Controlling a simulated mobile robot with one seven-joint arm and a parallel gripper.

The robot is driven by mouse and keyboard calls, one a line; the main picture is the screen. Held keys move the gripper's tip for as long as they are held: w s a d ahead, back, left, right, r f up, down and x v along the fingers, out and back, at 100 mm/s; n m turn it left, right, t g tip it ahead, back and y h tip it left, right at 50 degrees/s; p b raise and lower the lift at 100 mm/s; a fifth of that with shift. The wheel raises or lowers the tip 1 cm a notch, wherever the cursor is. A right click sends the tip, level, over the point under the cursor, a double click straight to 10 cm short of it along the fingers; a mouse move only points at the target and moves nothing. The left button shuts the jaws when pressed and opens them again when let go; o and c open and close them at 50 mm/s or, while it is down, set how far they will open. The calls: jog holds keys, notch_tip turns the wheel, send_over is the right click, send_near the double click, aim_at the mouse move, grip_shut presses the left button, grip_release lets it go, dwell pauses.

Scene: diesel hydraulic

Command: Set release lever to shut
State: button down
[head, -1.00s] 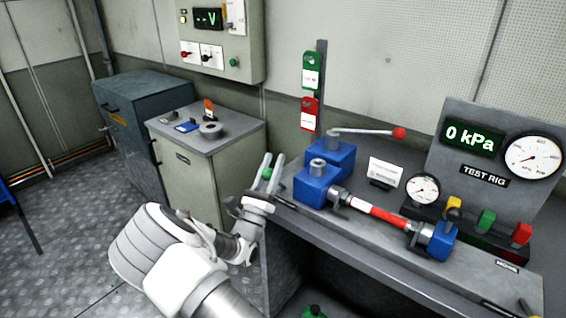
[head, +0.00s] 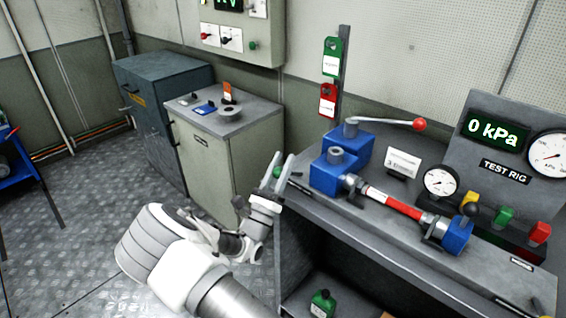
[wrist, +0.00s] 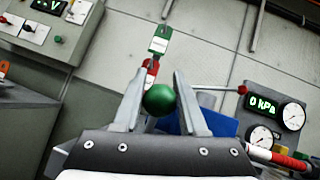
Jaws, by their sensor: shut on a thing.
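A green ball knob (head: 277,172) sits between the two fingers of my gripper (head: 281,170), at the left end of the test bench. In the wrist view the green ball (wrist: 160,99) fills the space between the fingers (wrist: 160,90), and my gripper is shut on it. Any lever shaft behind the ball is hidden, so I cannot tell the lever's position. A long grey lever with a red ball (head: 419,125) extends right from the blue block (head: 347,146) on the bench.
The test rig panel (head: 505,125) reads 0 kPa. Yellow, green (head: 505,215) and red handles stand before it. A red hose (head: 398,202) crosses the bench. Green and red tags (head: 328,101) hang on a post. A grey cabinet (head: 238,140) stands to the left.

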jog(key=shift+a+r, duration=0.15)
jog(key=shift+a, duration=0.1)
jog(key=c, duration=0.5)
grip_release()
jog(key=shift+s+r, duration=0.1)
jog(key=shift+s, duration=0.15)
jog(key=shift+o, duration=0.2)
jog(key=shift+w+d, duration=0.1)
jog(key=v, duration=1.7)
jog(key=shift+f+b, duration=0.25)
jog(key=shift+b, duration=0.2)
